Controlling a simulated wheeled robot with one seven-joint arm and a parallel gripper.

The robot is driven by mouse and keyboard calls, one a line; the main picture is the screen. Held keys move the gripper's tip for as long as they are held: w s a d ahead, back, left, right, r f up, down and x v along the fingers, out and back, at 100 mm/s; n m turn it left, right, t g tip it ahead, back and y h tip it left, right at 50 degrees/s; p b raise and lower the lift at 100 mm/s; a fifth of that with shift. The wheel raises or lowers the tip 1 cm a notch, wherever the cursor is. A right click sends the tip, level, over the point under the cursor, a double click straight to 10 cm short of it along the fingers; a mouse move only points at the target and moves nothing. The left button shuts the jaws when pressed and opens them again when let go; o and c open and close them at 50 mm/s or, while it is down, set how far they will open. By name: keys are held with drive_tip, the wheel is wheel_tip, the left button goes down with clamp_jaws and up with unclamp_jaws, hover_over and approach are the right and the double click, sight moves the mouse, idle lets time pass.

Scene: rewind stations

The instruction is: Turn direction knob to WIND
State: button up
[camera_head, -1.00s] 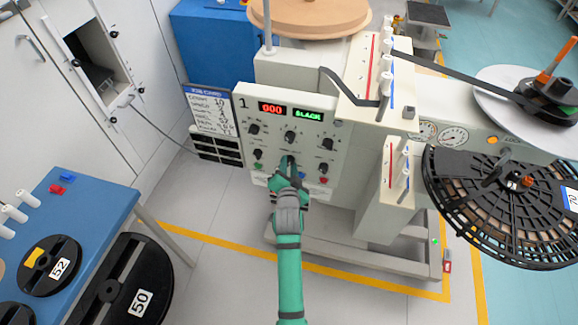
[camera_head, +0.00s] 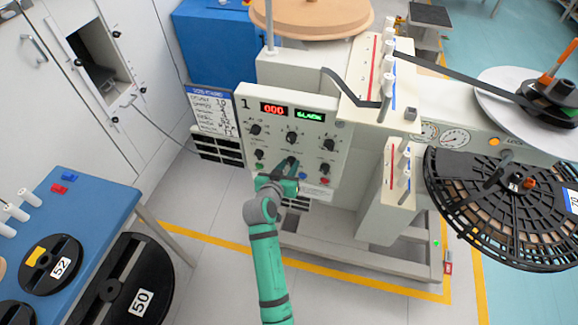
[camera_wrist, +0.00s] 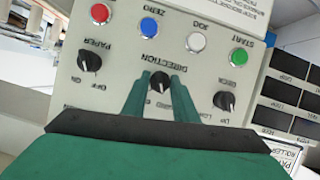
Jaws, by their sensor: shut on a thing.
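The direction knob (camera_wrist: 158,80) is a small black knob on the cream control panel (camera_wrist: 110,70), which appears upside down in the wrist view. My gripper (camera_wrist: 160,90) has one green finger on each side of the knob and is shut on it. The word DIRECTION reads beside it; the knob's pointer and the position words are too small or covered to read. In the head view my gripper (camera_head: 288,167) reaches the panel's lower middle and largely covers the knob. The panel displays (camera_head: 289,111) read 000 in red and SLACK in green.
The paper knob (camera_wrist: 88,54) and another black knob (camera_wrist: 224,100) flank the direction knob closely. Red (camera_wrist: 100,13), blue (camera_wrist: 148,26), white (camera_wrist: 195,41) and green (camera_wrist: 238,56) buttons line the panel. A blue table (camera_head: 105,205) with reels stands left.

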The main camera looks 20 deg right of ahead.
drive_tip(key=shift+n+h, duration=0.3)
idle(0.5)
drive_tip(key=o, duration=1.1)
drive_tip(key=shift+c, duration=0.2)
drive_tip(key=v, duration=1.1)
drive_tip(key=shift+w, duration=0.15)
